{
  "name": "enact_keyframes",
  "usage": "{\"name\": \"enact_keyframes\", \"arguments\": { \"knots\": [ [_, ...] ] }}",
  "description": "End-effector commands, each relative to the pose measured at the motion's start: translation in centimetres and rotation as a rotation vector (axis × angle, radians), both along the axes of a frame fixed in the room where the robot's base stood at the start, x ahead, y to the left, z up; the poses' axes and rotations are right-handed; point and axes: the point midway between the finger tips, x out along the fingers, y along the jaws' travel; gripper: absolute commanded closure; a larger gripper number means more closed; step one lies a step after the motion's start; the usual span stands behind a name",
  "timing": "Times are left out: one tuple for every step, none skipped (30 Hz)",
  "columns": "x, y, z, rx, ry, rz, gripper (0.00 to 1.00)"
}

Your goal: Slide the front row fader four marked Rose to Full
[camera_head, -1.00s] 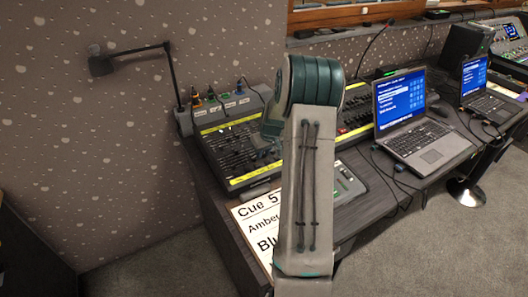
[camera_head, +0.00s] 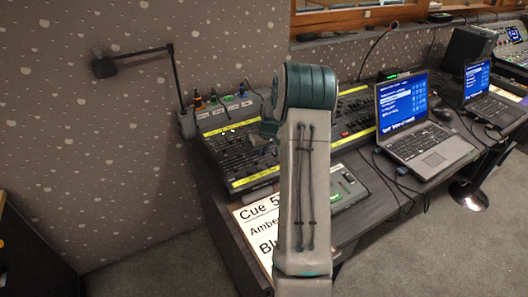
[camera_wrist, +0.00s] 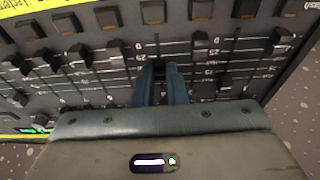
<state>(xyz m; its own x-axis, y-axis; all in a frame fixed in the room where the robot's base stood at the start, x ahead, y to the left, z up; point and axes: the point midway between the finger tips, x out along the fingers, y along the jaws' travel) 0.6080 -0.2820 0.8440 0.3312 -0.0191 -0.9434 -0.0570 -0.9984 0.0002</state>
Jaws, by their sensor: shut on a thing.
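The lighting desk (camera_head: 232,181) stands on the table, with rows of black faders between yellow strips. My gripper (camera_wrist: 159,78) is over a fader row in the wrist view, its blue fingers on either side of a dark fader cap (camera_wrist: 158,72) and shut on it. The cap sits close to the 25 mark of its scale, mostly hidden between the fingers. No name such as Rose can be read by this fader. In the head view my arm hides the fingertips and part of the desk.
Neighbouring fader caps (camera_wrist: 200,39) stand close on both sides. A cue sheet (camera_head: 243,217) lies in front of the desk. A lamp (camera_head: 104,67) rises at its left. A laptop (camera_head: 425,148) with cables stands to the right.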

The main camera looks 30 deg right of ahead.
Motion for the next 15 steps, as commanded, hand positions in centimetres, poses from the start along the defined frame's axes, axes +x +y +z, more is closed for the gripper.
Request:
{"name": "enact_keyframes", "arguments": {
  "knots": [
    [0.3,-0.1,0.1,-0.001,-0.002,0.001,0.97],
    [0.5,-0.1,0.1,-0.001,-0.002,0.001,0.97],
    [0.7,-0.1,0.1,-0.001,-0.002,0.001,0.97],
    [0.8,-0.1,0.1,-0.001,-0.002,0.001,0.97],
    [1.0,-0.1,0.1,-0.001,-0.001,0.001,0.97],
    [1.2,-0.1,0.1,0.0,-0.001,0.001,0.97],
    [1.3,-0.1,0.2,0.0,-0.001,0.001,0.97],
    [1.5,-0.1,0.2,-0.001,-0.001,0.0,0.97],
    [1.7,-0.1,0.2,-0.001,-0.001,0.0,0.97],
    [1.8,-0.1,0.2,-0.001,-0.001,0.0,0.97],
    [2.0,-0.1,0.3,-0.001,-0.002,0.0,0.97],
    [2.2,-0.2,0.3,-0.001,-0.003,0.0,0.97],
    [2.3,-0.2,0.3,-0.001,-0.002,0.0,0.97],
    [2.5,-0.2,0.3,-0.001,-0.002,0.0,0.97],
    [2.6,-0.2,0.3,-0.001,-0.001,0.0,0.97]
  ]
}}
